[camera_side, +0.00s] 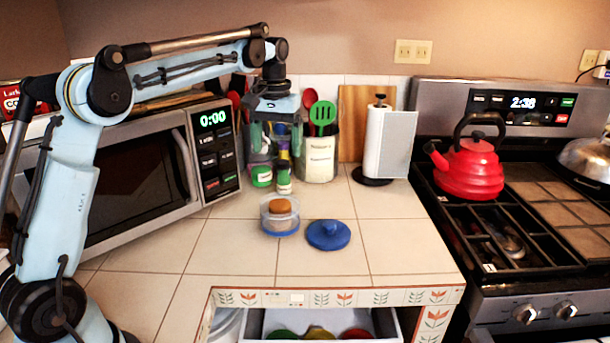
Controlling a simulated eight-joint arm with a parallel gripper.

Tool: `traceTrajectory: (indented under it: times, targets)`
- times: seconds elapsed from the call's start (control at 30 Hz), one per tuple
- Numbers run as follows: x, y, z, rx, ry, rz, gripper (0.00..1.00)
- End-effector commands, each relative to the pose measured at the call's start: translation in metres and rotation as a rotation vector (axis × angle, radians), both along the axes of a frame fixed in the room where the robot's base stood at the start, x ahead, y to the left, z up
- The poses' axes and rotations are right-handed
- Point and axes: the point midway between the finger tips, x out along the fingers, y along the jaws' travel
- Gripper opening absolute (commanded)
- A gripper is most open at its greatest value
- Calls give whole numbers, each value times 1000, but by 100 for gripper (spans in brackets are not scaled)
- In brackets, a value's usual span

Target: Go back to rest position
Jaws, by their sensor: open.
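My gripper (274,125) hangs from the end of the raised arm, above the back of the tiled counter and in front of the utensil holders. It is open, and I see nothing held in it. Its tips are well above a small clear container (280,219) that has an orange-brown item (279,206) in it and a blue base. A round blue lid (328,235) lies on the counter to the right of the container, apart from it.
A microwave (140,165) stands at left, close to my arm. A utensil crock (319,160), bottles and a paper towel holder (388,143) line the back. A red kettle (469,168) sits on the stove at right. An open drawer (393,327) is at the front. The counter's middle right is clear.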

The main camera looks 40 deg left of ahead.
Motion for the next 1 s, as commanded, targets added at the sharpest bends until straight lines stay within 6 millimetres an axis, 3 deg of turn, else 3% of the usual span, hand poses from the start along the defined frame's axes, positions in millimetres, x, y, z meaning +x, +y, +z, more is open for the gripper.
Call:
traceTrajectory:
  times: [0.17,0.37,0.67,1.0]
  targets:
    - [-1,-2,1,1,-5,-5,86]
    - [-18,-20,11,18,-72,-65,86]
    - [-68,-61,15,62,-241,-212,86]
    - [-133,-97,-13,114,-435,-374,86]
